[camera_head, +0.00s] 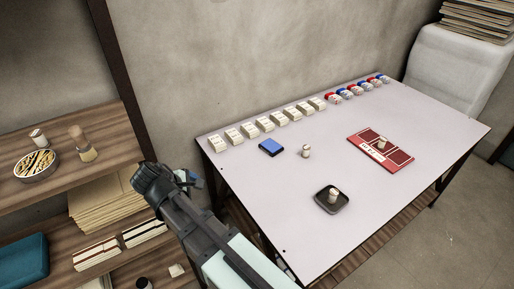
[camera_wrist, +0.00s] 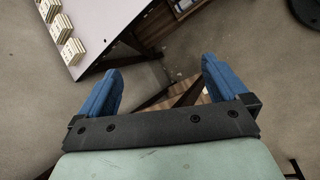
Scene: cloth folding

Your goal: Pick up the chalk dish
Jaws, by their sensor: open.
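A small dark square dish (camera_head: 324,206) sits on the near middle of the pale table, with a short whitish piece (camera_head: 333,194) upright in it; I take it for the chalk dish. My gripper (camera_wrist: 162,66) has its two blue fingers spread apart and nothing between them in the wrist view. In the head view my arm is left of the table, and the gripper is well apart from the dish. The dish does not show in the wrist view, which looks down past the table's edge at the floor and shelving.
On the table (camera_head: 300,235) are a row of cream blocks (camera_head: 267,124), red and blue pieces (camera_head: 358,88), a blue box (camera_head: 271,147), a small whitish piece (camera_head: 306,151) and a red board (camera_head: 385,151). A shelf at left holds a round bowl (camera_head: 36,176). The table's front is clear.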

